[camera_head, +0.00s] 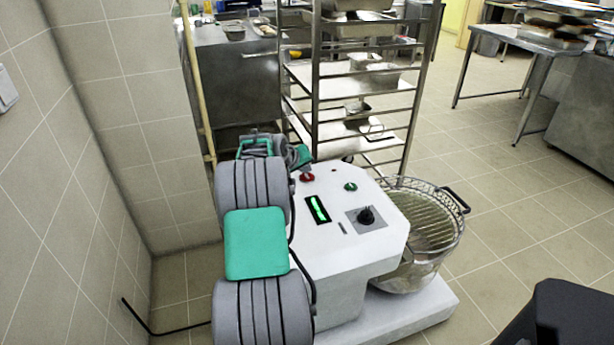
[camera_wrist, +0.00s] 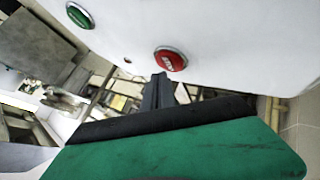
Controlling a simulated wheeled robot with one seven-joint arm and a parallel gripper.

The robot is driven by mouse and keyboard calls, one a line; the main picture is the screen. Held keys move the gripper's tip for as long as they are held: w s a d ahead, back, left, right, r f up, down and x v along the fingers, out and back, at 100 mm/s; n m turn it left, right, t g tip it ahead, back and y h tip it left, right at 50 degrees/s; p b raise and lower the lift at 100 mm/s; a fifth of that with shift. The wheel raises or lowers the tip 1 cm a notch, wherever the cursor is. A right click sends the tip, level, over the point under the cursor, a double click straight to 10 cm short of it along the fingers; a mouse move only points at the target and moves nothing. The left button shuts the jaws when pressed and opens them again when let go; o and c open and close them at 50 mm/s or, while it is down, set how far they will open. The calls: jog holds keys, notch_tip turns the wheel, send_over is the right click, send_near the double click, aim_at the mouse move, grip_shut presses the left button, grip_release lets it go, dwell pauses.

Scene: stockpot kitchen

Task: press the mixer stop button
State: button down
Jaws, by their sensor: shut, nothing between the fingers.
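The mixer (camera_head: 345,255) is a white machine with a sloped top panel. Its red stop button (camera_head: 307,177) is near the panel's back left corner, with lettering on its face in the wrist view (camera_wrist: 170,60). A green button (camera_head: 351,187) is to its right in the head view; it also shows in the wrist view (camera_wrist: 80,15). My gripper (camera_wrist: 160,80) is shut and empty, its fingertips just beside the red button's edge in the wrist view. I cannot tell whether they touch it. In the head view my arm mostly hides the gripper.
The panel also has a lit green display (camera_head: 318,209) and a black knob (camera_head: 367,216). A wire-guarded bowl (camera_head: 425,240) is at the mixer's right. A metal rack (camera_head: 360,90) stands behind. A tiled wall (camera_head: 60,180) is close on the left; open floor (camera_head: 520,220) is at right.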

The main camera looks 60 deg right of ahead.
aim_at(305, 178)
jog(key=shift+r, duration=0.1)
jog(key=shift+r+p, duration=1.65)
jog(key=shift+r, duration=0.9)
jog(key=shift+f, duration=0.1)
jog(key=shift+w, duration=0.1)
